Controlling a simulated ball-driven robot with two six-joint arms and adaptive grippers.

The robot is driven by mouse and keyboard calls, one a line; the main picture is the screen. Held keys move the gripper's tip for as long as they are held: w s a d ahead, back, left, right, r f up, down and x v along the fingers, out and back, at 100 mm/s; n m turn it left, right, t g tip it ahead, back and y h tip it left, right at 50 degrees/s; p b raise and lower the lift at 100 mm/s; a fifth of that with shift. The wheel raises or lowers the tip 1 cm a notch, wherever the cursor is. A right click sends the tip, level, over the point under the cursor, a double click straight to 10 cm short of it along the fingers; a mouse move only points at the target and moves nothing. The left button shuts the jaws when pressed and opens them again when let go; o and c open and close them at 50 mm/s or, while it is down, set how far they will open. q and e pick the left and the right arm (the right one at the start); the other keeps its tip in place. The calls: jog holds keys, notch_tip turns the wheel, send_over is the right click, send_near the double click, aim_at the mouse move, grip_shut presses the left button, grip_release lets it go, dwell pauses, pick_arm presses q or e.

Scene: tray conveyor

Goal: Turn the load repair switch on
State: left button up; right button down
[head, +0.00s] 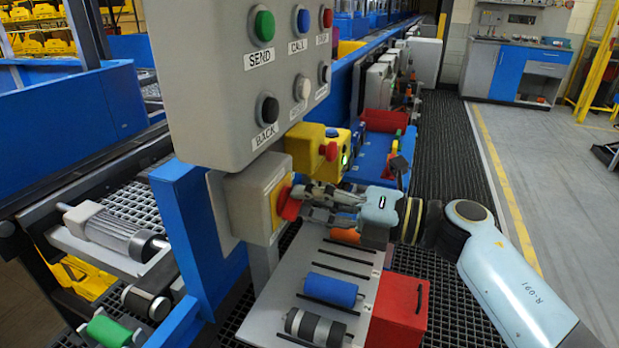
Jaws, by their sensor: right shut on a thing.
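A red switch knob (289,201) sits on the yellow plate of a grey box (240,208), below the large grey button panel. No label for it is readable from here. My right gripper (303,203) comes in from the right and is shut on the red knob. The fingers cover part of the knob, so its exact turn angle is hard to tell. My left gripper is not in view.
The grey button panel (210,75) hangs just above, with a green SEND button (264,26) and a black BACK button (267,109). A yellow box with a red button (330,150) is behind. Below, a grey slotted board (280,312) holds cylinders beside a red block (400,310).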

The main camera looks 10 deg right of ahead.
jog(key=shift+f+m+p, duration=0.15)
jog(key=shift+m+p, duration=0.85)
jog(key=shift+m, duration=0.25)
jog(key=shift+f+m+p, duration=0.15)
jog(key=shift+m+p, duration=0.85)
jog(key=shift+m, duration=0.25)
jog(key=c, duration=1.3)
grip_release()
jog(key=shift+d, duration=0.1)
